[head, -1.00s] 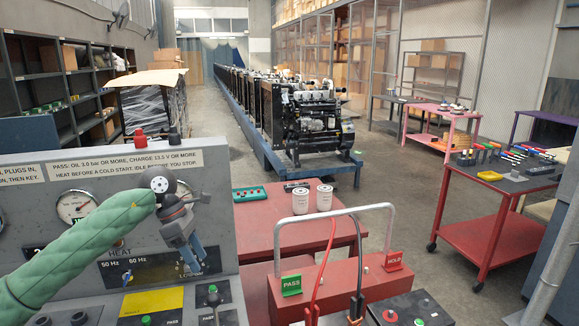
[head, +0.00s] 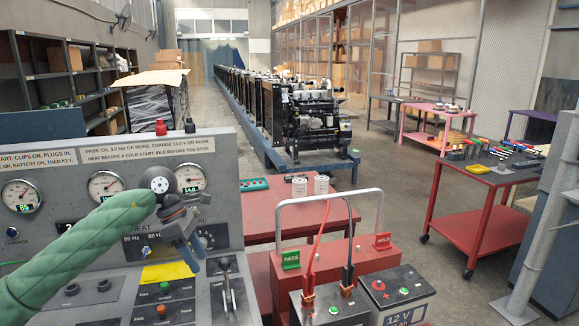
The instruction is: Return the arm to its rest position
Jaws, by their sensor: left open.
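My left arm, in a green sleeve, reaches in from the left in front of the grey test panel (head: 105,250). Its left gripper (head: 191,258) hangs down at the wrist, open, with nothing seen between its fingers. It shows in front of the panel's dials and the yellow label (head: 166,272); whether it touches the panel I cannot tell. My right arm and gripper are not in view.
A red tool cart (head: 470,240) stands farther right. Engines (head: 312,125) line the back. The middle floor is clear.

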